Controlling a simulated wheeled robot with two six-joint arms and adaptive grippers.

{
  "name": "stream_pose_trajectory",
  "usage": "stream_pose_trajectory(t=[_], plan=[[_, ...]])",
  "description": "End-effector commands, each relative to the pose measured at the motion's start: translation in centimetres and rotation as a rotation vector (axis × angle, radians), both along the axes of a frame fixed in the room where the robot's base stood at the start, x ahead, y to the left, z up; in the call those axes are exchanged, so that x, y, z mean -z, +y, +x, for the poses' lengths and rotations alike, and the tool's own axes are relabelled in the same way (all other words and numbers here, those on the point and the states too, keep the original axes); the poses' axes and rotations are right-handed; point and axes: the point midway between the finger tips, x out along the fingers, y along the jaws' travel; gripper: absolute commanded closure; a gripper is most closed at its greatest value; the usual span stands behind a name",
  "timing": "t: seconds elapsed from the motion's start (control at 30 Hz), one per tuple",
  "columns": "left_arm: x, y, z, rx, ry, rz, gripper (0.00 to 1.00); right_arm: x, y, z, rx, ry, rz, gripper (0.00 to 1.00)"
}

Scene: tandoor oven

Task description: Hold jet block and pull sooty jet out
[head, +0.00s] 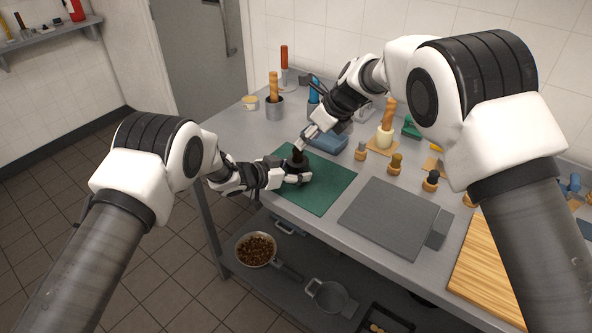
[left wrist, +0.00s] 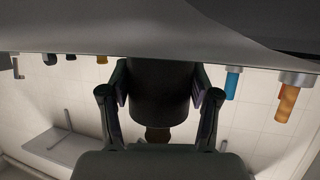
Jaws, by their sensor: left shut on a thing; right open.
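The dark jet block (head: 297,163) stands upright on the green mat (head: 328,188) on the steel table. My left gripper (head: 293,176) is shut on the block from its near left side. In the left wrist view the block (left wrist: 160,92) sits between the two fingers. A dark sooty jet (head: 297,153) shows at the block's top; it is small and partly hidden. A brownish piece, perhaps the jet, shows at the block's end in the left wrist view (left wrist: 158,135). My right gripper (head: 304,143) is open, close above the block; I cannot tell whether it touches the jet.
A blue item (head: 327,141) lies just behind the mat. Wooden-handled brushes (head: 274,88) stand in cups at the back left. A grey plate (head: 390,216) lies right of the mat. The mat's right part is bare.

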Motion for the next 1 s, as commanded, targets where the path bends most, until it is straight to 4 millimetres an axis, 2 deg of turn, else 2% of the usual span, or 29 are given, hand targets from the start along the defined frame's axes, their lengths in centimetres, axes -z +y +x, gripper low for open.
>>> stream_pose_trajectory(t=[0.43, 0.8, 0.83, 0.97, 1.0], plan=[[0.1, 0.0, -0.1, 0.001, 0.002, 0.001, 0.8, 5.6, 2.6, 2.0, -0.004, -0.002, -0.005, 0.49], [0.1, 0.0, -0.1, 0.001, 0.002, 0.001, 0.8, 6.4, 3.0, 2.3, -0.003, -0.003, -0.005, 0.49], [0.1, 0.0, -0.1, 0.001, 0.002, 0.001, 0.8, 6.4, 3.0, 2.3, -0.003, -0.003, -0.005, 0.53], [0.1, 0.0, -0.1, 0.001, 0.002, 0.001, 0.8, 6.4, 3.0, 2.3, -0.004, -0.003, -0.006, 0.99], [0.1, 0.0, -0.1, 0.001, 0.002, 0.001, 0.8, 6.4, 3.0, 2.3, -0.004, -0.003, -0.006, 1.0]])
